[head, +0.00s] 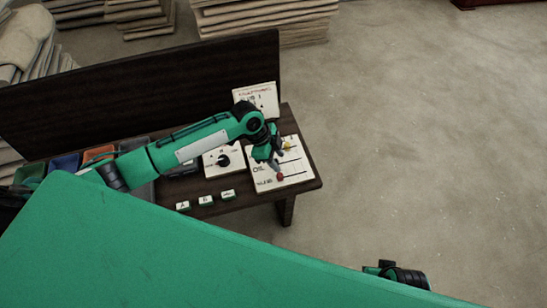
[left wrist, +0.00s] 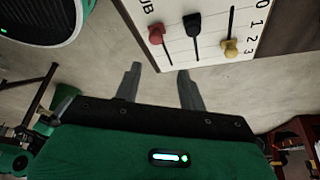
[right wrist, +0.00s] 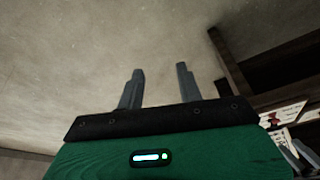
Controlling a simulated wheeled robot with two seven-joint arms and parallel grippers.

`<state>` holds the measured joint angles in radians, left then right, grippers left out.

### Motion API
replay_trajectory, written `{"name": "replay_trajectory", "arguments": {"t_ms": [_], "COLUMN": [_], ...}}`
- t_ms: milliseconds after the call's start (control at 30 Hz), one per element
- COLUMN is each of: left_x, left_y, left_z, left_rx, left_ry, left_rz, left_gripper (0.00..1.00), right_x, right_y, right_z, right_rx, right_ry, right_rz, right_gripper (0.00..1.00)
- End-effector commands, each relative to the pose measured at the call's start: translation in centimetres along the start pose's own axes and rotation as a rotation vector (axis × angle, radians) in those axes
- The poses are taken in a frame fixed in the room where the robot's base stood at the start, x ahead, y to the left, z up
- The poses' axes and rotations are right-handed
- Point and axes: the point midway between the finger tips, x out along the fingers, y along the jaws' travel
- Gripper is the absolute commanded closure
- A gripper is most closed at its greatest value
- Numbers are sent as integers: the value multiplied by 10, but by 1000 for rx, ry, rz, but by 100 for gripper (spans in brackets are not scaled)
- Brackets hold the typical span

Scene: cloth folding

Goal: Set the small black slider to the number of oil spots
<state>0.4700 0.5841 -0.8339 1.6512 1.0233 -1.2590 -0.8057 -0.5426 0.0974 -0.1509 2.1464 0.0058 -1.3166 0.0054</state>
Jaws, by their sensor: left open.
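The white slider panel (head: 290,172) lies on the dark bench. In the left wrist view it carries a black slider (left wrist: 193,24) between a red slider (left wrist: 156,35) and a yellow slider (left wrist: 231,47), with numbers 0 to 3 along one edge. The black slider's exact reading is unclear. My left gripper (left wrist: 160,78) is open and empty, its fingertips apart from the black slider; in the head view it hangs over the panel and hides part of it. My right gripper (right wrist: 159,76) is open and empty, away from the panel. I cannot make out any oil spots.
A white sign (head: 258,98) stands behind the panel. A dial card (head: 222,160) lies left of it, and small lettered blocks (head: 205,201) sit along the front edge. Coloured bins (head: 66,164) stand at the left. Folded cloth stacks (head: 262,18) are behind the backboard. Floor at right is clear.

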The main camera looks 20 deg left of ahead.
Motion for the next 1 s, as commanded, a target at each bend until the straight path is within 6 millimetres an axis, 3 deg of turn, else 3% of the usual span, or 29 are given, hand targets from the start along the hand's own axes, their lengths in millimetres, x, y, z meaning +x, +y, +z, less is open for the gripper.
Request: {"name": "replay_trajectory", "arguments": {"t_ms": [100, 300, 533, 767, 1000], "left_x": [-25, -65, -88, -66, -15], "left_y": [-23, -46, -56, -53, -47], "left_z": [12, 30, 39, 41, 43], "left_rx": [99, 210, 255, 257, 257], "left_ry": [-22, -36, -32, -32, -31], "left_rz": [34, 92, 122, 126, 126], "left_gripper": [59, 59, 59, 59, 59], "right_x": [-5, -16, -22, -27, -36], "right_y": [-2, -4, -5, -5, -4], "right_z": [0, -1, -1, -2, -3], "right_rx": [2, 4, 5, 5, 5], "right_ry": [7, 15, 17, 23, 34], "right_rz": [-4, -8, -10, -10, -10], "right_gripper": [64, 64, 64, 64, 64]}}
